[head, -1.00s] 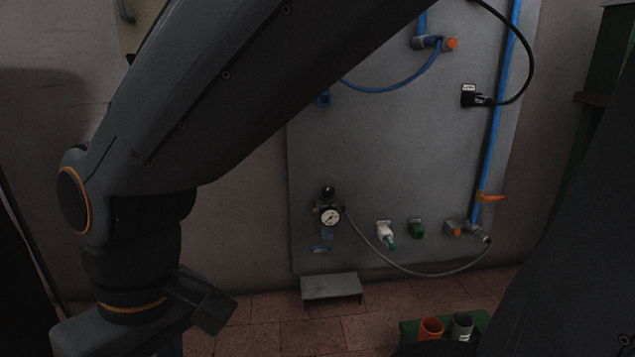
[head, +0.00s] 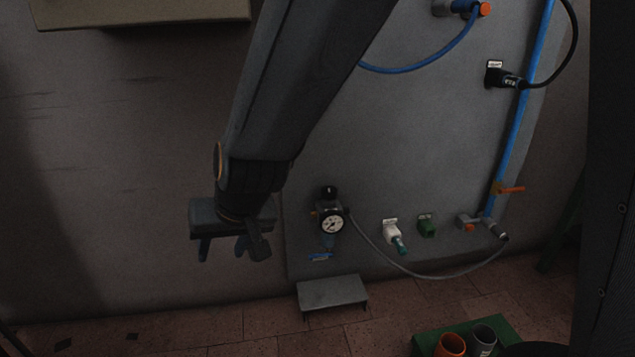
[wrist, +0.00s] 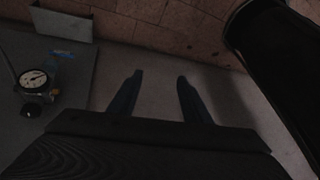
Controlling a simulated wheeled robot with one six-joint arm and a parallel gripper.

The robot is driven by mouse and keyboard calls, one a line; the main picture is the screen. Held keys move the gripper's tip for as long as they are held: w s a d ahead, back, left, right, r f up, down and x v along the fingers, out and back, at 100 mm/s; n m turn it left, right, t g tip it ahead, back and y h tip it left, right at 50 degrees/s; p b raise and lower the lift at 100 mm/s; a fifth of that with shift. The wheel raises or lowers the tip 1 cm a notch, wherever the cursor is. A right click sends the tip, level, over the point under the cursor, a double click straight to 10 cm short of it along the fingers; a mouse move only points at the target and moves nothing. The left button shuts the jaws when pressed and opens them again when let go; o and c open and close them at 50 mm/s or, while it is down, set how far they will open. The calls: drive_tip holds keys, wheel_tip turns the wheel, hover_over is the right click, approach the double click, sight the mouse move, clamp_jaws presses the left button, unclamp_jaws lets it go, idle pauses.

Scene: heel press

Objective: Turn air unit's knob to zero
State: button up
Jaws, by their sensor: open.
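The air unit (head: 331,222) is mounted low on the grey panel, with a round white gauge and a black knob (head: 329,192) on top. In the wrist view the air unit's gauge (wrist: 34,78) is at the left edge, with the black knob (wrist: 32,110) just below it. My gripper (head: 222,248) is left of the air unit in the head view, apart from it. In the wrist view its two fingers (wrist: 156,88) are spread and nothing is between them. The gauge reading is too small to tell.
The grey panel (head: 400,150) carries blue pipes, a white connector (head: 392,232), a green connector (head: 427,226) and a hanging grey hose (head: 420,276). A grey step (head: 332,291) is on the tiled floor below. A green crate (head: 424,344) holds orange and grey cups.

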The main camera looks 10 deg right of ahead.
sight(327, 194)
drive_tip(key=w+d+f+m+t+h+p, duration=0.1)
drive_tip(key=w+d+f+m+t+h, duration=0.2)
drive_tip(key=w, duration=0.7)
drive_tip(key=w+d+f+m+t+h+p, duration=0.15)
drive_tip(key=w+d+t, duration=0.3)
drive_tip(key=w, duration=0.55)
drive_tip(key=w+d+f+m+t+h+p, duration=0.1)
drive_tip(key=d+h, duration=0.1)
drive_tip(key=d, duration=0.3)
drive_tip(key=w+d+f+m+t+h+p, duration=0.1)
drive_tip(key=d+h, duration=0.2)
drive_tip(key=d, duration=0.3)
drive_tip(key=w+d+f+m+t+h+p, duration=0.1)
drive_tip(key=d+h, duration=0.1)
drive_tip(key=d, duration=0.3)
drive_tip(key=shift+d+f+m+t+h, duration=0.2)
drive_tip(key=shift+d+m+t+h, duration=0.05)
drive_tip(key=shift+h, duration=0.1)
drive_tip(key=b+x, duration=0.2)
drive_tip(key=x, duration=0.5)
drive_tip(key=shift+w, duration=0.2)
drive_tip(key=shift+r, duration=0.1)
